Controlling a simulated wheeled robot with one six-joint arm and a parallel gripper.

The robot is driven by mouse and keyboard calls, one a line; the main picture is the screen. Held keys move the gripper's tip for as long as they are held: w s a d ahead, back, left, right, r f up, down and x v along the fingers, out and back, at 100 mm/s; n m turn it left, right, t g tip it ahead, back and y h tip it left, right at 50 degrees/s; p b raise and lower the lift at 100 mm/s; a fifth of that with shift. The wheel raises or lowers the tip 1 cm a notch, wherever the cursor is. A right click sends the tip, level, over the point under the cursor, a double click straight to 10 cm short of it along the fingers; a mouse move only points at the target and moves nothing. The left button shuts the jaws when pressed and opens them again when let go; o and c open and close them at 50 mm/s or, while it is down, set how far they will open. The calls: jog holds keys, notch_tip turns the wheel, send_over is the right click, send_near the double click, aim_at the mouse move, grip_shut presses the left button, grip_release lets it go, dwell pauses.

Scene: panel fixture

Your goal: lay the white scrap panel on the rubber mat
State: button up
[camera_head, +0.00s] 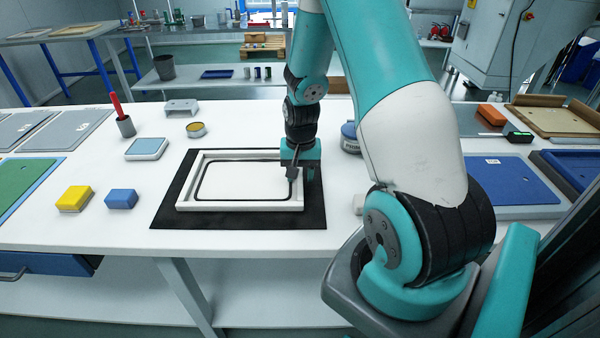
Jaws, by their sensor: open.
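A white panel (238,182) with a black line around its edge lies inside a raised off-white frame (240,207). The frame stands on a flat black mat (166,212), which looks like rubber, on the white bench. My gripper (294,180) points down at the right side of the frame, over the panel's right edge. It is open, and I see nothing held in it. I cannot tell whether its fingers touch the panel or the frame. My gripper hides part of the frame's right side.
Left on the bench are a yellow block (75,198), a blue block (121,199), a cup with a red-handled tool (125,127) and a green panel (22,182). A blue panel (506,181) lies at right. My arm hides the bench right of the mat.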

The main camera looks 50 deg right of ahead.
notch_tip(320, 180, up, 12)
jog(key=s+a+r+n+y, duration=0.1)
jog(key=a+r+n, duration=0.3)
jog(key=a, duration=0.5)
jog(key=s+a+r+n+y, duration=0.1)
jog(key=a+r+n, duration=0.2)
jog(key=a, duration=0.6)
jog(key=s+a+r+n+y, duration=0.1)
jog(key=s+a+r+n, duration=0.1)
jog(key=s+a+n, duration=0.3)
jog(key=s+a+r+n+y, duration=0.1)
jog(key=s+a+r+n, duration=0.2)
jog(key=s+a, duration=0.5)
jog(key=shift+s+a+n, duration=0.3)
jog(key=shift+s+n, duration=0.15)
jog(key=shift+n, duration=0.45)
